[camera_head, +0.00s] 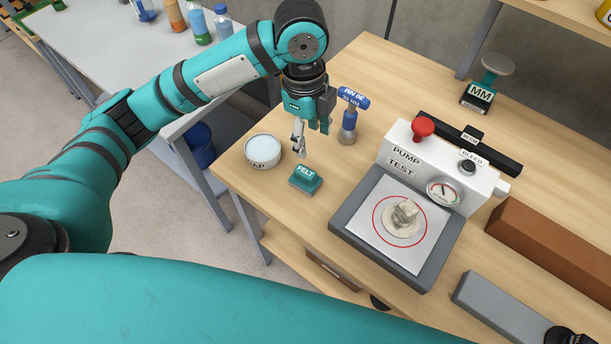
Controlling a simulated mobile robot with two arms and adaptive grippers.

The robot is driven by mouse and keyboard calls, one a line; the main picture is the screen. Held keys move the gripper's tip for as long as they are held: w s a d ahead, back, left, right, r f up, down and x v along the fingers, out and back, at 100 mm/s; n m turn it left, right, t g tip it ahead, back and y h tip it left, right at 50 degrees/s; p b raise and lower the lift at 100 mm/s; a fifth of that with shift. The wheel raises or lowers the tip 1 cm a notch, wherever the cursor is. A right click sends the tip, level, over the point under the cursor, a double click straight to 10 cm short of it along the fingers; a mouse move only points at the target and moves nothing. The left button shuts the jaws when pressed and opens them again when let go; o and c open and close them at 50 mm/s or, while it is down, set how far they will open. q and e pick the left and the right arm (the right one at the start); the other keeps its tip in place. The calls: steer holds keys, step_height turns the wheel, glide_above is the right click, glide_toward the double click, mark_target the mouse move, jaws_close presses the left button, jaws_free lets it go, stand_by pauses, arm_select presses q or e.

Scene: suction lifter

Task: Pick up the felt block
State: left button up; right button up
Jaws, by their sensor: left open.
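The felt block (306,180) is a small teal block labelled FELT. It lies on the wooden bench near its left front edge. My left gripper (311,143) hangs above and just behind the block, pointing down. Its fingers are apart with nothing between them, and they do not appear to touch the block. My right gripper is not in view.
Bare wood lies around the block.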

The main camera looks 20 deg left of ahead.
arm_select(q)
step_height(320, 180, up, 2)
steer(key=a+r, duration=0.1)
steer(key=a, duration=0.1)
steer(key=p, duration=0.3)
glide_toward(305, 172)
steer(key=shift+m+y, duration=0.3)
steer(key=shift+y, duration=0.1)
steer(key=f, duration=0.5)
steer(key=shift+w+a+f, duration=0.1)
steer(key=shift+w, duration=0.25)
steer(key=shift+s+f, duration=0.1)
steer(key=shift+f, duration=0.5)
steer(key=f+p, duration=0.1)
steer(key=d+f, duration=0.1)
steer(key=f, duration=0.1)
steer(key=shift+f+p, duration=0.25)
steer(key=shift+p, duration=0.1)
steer(key=shift+f, duration=0.4)
steer(key=shift+c, duration=0.3)
steer(key=shift+s, duration=0.1)
jaws_close()
